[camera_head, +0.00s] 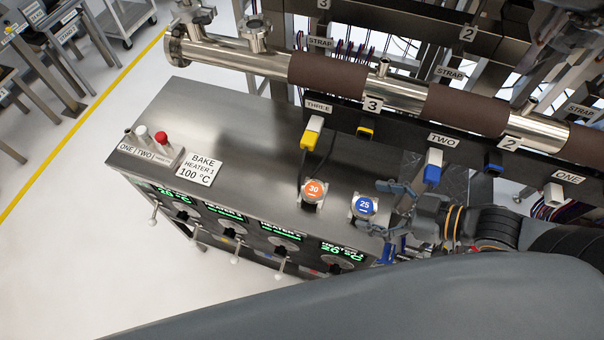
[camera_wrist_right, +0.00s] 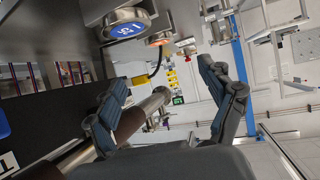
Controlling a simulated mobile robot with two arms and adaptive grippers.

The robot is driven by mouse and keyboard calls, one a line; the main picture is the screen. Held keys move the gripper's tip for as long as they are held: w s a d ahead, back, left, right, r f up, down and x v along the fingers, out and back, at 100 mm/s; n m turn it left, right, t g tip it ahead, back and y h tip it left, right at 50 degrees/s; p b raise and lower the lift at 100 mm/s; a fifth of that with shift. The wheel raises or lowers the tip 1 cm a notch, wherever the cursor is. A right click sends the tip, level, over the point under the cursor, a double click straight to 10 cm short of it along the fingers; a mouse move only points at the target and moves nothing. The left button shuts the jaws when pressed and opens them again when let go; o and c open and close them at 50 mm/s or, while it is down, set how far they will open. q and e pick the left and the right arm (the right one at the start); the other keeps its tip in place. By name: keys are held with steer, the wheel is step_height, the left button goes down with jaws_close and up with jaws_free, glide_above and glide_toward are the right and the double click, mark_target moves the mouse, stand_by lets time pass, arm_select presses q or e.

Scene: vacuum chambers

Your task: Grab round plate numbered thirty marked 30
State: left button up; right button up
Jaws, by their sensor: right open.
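The round plate marked 30 (camera_head: 314,190) is orange-faced and sits on the steel bench top near its right front part. A blue round plate marked 25 (camera_head: 363,206) sits just right of it. My right gripper (camera_head: 384,207) is open and empty, its fingers beside the blue plate and right of the orange one. In the right wrist view the open fingers (camera_wrist_right: 172,98) hold nothing. There the blue plate (camera_wrist_right: 125,25) is near the top, and the orange plate (camera_wrist_right: 160,38) shows edge-on behind it. My left gripper is not seen.
A yellow connector (camera_head: 312,131) with a black cable hangs behind the orange plate. A pipe with brown straps (camera_head: 330,72) runs above the back. The bench's middle is clear.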

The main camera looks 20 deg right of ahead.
mark_target(314, 190)
steer(key=shift+w+a+f+b, duration=0.35)
steer(key=shift+a+f+b, duration=0.1)
steer(key=shift+f+b, duration=0.3)
steer(key=x, duration=0.1)
steer(key=b+x, duration=0.1)
steer(key=x, duration=0.1)
steer(key=shift+w+d+r, duration=0.1)
steer(key=shift+w+r, duration=0.05)
steer(key=shift+r, duration=0.1)
steer(key=shift+w+a+f, duration=0.1)
steer(key=shift+w+a, duration=0.1)
steer(key=shift+a, duration=0.1)
steer(key=shift+x, duration=0.75)
steer(key=shift+w+a+f, duration=0.3)
steer(key=shift+w+a, duration=0.45)
steer(key=shift+w, duration=0.05)
steer(key=p+x, duration=0.1)
steer(key=x, duration=0.2)
steer(key=shift+w+a+r, duration=0.1)
steer(key=shift+w, duration=0.05)
steer(key=shift+w+a+f, duration=0.2)
steer(key=shift+a+f, duration=0.05)
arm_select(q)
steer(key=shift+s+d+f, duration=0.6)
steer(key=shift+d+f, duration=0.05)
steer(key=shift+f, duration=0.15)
